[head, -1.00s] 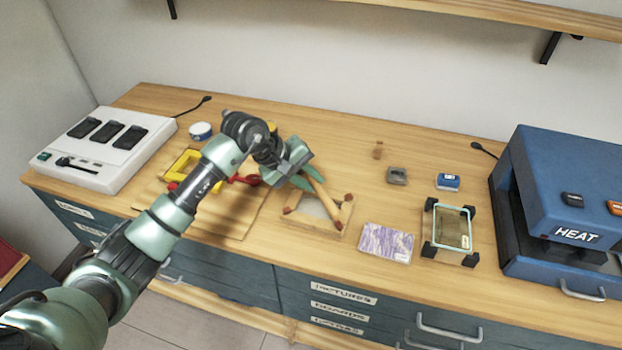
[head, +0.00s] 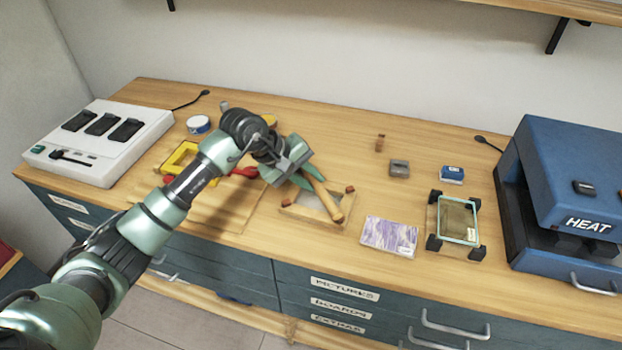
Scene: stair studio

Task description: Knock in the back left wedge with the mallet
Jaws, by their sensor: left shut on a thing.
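My left gripper (head: 309,178) is shut on the mallet (head: 323,195), whose pale wooden length slants down toward the front right over the small wooden frame (head: 307,216). I cannot tell whether the mallet touches the frame. Dark red-brown wedges show at the frame's back right corner (head: 349,189) and front left corner (head: 285,203). The back left corner and its wedge are hidden behind my left gripper. The mallet's end covers the front right corner. My right gripper is out of view.
A patterned purple block (head: 389,236) and a glass-topped frame with black corners (head: 457,222) lie to the right. A blue heat press (head: 570,165) stands far right. A white switch box (head: 97,145) and a yellow item (head: 181,157) are left. The back middle bench is mostly clear.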

